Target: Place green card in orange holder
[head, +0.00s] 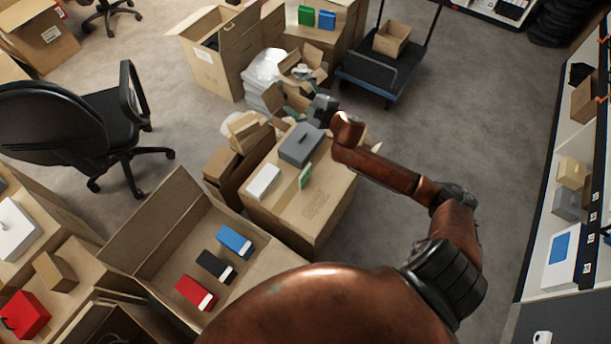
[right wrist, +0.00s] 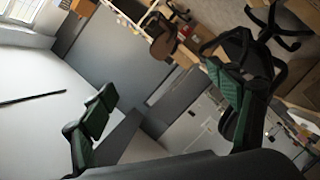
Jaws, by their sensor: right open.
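A small upright green item with a pale side (head: 305,176), likely the green card, stands on a closed carton (head: 318,205) in the middle of the head view. I cannot make out an orange holder. My right gripper (head: 284,108) is beyond the grey box at the carton's far side, apart from the green item. In the right wrist view its dark green fingers (right wrist: 168,112) are spread wide with nothing between them. My left gripper is not in view.
The carton also bears a grey box (head: 302,145) and a white box (head: 263,181). An open carton (head: 160,257) at lower left holds blue, black and red boxes. Green (head: 305,15) and blue boxes stand farther back. A cart (head: 382,72) is behind; the floor at right is clear.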

